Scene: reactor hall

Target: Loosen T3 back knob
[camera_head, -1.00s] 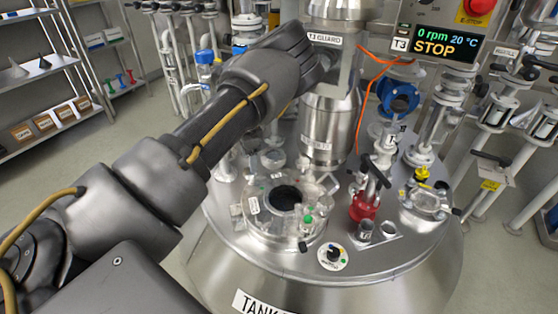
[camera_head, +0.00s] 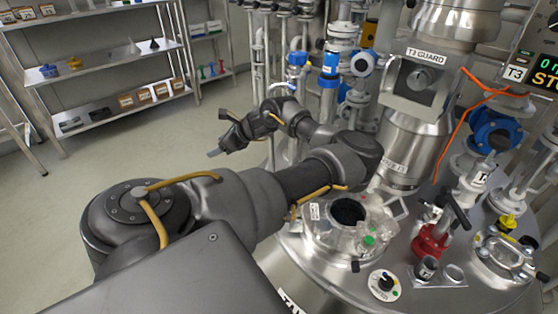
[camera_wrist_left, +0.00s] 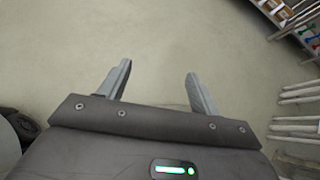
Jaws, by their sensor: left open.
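The T3 tank top (camera_head: 310,252) is at the right in the head view. On it sits a round manway (camera_head: 322,238) with a dark opening, a clear cover and a green knob (camera_head: 369,240) at its front. I cannot tell the back knob apart; my left arm partly covers that side. My left gripper (camera_head: 219,136) is left of the tank, over the floor and apart from the tank. In the left wrist view its two grey fingers (camera_wrist_left: 158,72) are spread, with only floor between them. My right gripper is not in view.
The T3 guard housing (camera_head: 422,78) and steel column stand behind the manway. A red valve (camera_head: 430,243) and a selector dial (camera_head: 384,285) are right of it. Blue-capped pipes (camera_head: 329,70) rise behind my arm. Shelves (camera_head: 100,50) line the back left. The left floor is clear.

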